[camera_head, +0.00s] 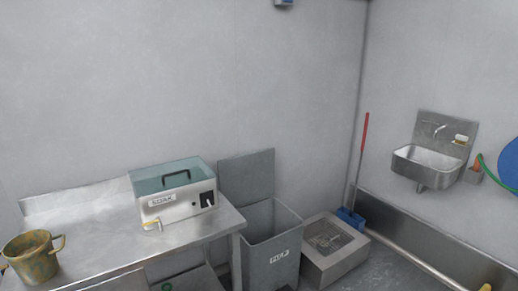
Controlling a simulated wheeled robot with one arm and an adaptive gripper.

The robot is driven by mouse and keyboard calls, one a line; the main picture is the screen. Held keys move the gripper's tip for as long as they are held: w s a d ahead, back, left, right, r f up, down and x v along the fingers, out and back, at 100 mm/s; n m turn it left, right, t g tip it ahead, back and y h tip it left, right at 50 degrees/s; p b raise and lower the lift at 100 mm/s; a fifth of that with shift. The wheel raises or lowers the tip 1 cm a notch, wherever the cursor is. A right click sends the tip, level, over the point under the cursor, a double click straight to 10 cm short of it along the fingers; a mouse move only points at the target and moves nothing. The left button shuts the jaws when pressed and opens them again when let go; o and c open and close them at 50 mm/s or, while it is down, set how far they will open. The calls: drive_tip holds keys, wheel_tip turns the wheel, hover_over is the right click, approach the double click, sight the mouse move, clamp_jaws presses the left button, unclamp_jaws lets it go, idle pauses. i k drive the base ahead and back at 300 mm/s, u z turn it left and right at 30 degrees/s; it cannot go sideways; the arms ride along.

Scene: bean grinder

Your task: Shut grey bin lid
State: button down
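The grey bin (272,262) stands on the floor just right of the steel table, with a white label on its front. Its lid (247,175) is raised and stands upright at the back, close to the wall. The bin's mouth is open, and its inner walls show; its bottom is hidden. My gripper is not in view.
A steel table (95,237) at left holds a white box with a clear lid, labelled SOAK (171,204), and a worn bucket (32,256). A low metal box (333,250) stands right of the bin. A red-handled tool (361,150) leans in the corner. A sink (428,160) hangs on the right wall.

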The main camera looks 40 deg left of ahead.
sight(248, 178)
drive_tip(key=u, duration=0.4)
drive_tip(key=i, duration=1.4)
drive_tip(key=u, duration=1.65)
drive_tip(key=i, duration=0.85)
drive_tip(key=u, duration=0.9)
drive_tip(key=i, duration=0.55)
drive_tip(key=u, duration=0.05)
